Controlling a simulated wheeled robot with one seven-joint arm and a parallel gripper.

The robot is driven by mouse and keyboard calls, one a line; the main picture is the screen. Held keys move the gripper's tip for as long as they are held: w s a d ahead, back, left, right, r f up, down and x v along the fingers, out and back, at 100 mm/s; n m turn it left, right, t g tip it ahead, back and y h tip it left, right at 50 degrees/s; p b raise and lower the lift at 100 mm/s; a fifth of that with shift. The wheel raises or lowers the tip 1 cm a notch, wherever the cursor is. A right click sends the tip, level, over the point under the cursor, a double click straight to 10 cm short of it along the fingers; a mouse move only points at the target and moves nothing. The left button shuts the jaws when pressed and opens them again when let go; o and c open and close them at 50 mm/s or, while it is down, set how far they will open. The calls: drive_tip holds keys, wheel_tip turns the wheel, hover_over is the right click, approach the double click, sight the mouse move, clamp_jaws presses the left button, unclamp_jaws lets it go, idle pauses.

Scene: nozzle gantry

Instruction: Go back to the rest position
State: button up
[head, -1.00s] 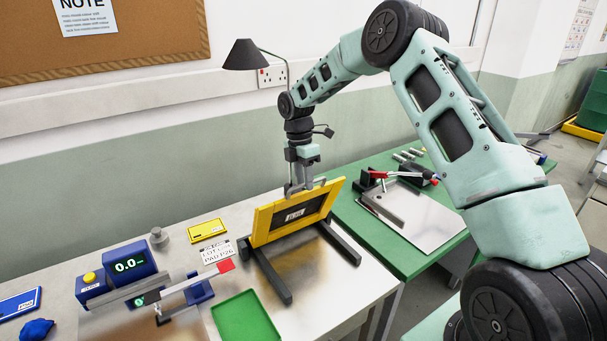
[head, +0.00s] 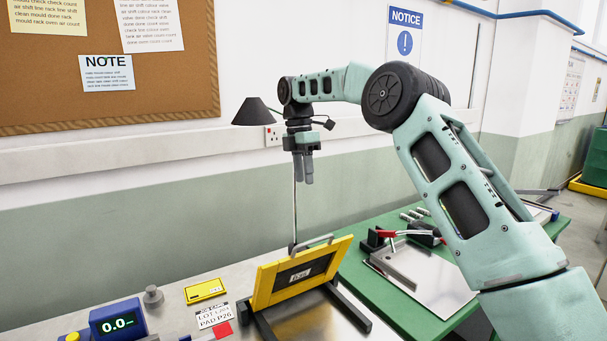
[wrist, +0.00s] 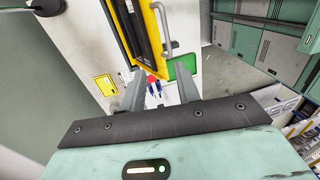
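My gripper (head: 304,168) hangs pointing down, well above the bench, with nothing in it. In the wrist view its two fingers (wrist: 159,88) stand apart with empty space between them. The yellow framed panel (head: 300,272) with a dark centre and a grey handle leans on dark rails on the bench, below my gripper and clear of it. Its frame and handle also show at the top of the wrist view (wrist: 151,50).
A lamp with a black shade (head: 258,112) stands close to my gripper's left. A blue display box (head: 118,321), a yellow card (head: 205,291) and a label lie left of the panel. A green table (head: 395,322) with a red-handled clamp (head: 400,234) is at right.

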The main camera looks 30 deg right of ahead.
drive_tip(key=shift+r, duration=0.3)
idle(0.5)
